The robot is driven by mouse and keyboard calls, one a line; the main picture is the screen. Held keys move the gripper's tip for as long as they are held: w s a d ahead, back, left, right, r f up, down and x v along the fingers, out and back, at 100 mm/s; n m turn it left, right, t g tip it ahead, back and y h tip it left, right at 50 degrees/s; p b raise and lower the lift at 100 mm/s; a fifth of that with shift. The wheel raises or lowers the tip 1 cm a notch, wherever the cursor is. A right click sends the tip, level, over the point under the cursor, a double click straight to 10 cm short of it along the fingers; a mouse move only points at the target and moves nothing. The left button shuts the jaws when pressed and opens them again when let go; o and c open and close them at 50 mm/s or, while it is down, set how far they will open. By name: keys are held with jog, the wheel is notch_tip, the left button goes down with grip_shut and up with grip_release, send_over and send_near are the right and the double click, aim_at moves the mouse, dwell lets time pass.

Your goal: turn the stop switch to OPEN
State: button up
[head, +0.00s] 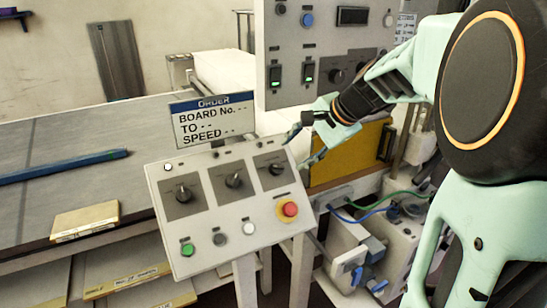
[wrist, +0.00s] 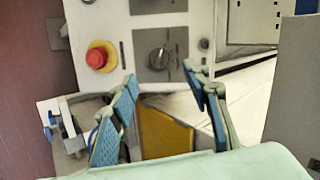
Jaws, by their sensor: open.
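The slanted control panel (head: 225,215) carries three dark rotary knobs on grey plates: a left knob (head: 183,194), a middle knob (head: 233,181) and a right knob (head: 276,168). Their labels are too small to read, so I cannot tell which is the stop switch. My gripper (head: 298,149) is open and empty, above and just right of the right knob. In the wrist view, a knob (wrist: 158,58) shows beyond and between the fingertips of my gripper (wrist: 160,72). The fingers appear apart from it. Its pointer looks roughly upright there.
A red button (head: 290,209) on a yellow ring sits below the right knob, also in the wrist view (wrist: 97,58). White (head: 249,228) and green (head: 187,249) buttons line the lower panel. The order sign (head: 213,120) and upright cabinet (head: 325,50) stand behind.

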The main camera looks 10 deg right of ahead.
aim_at(279, 166)
jog(key=x, duration=1)
jog(key=shift+p, duration=0.3)
jog(key=shift+c, duration=0.7)
jog(key=shift+d, duration=0.1)
jog(key=c, duration=1)
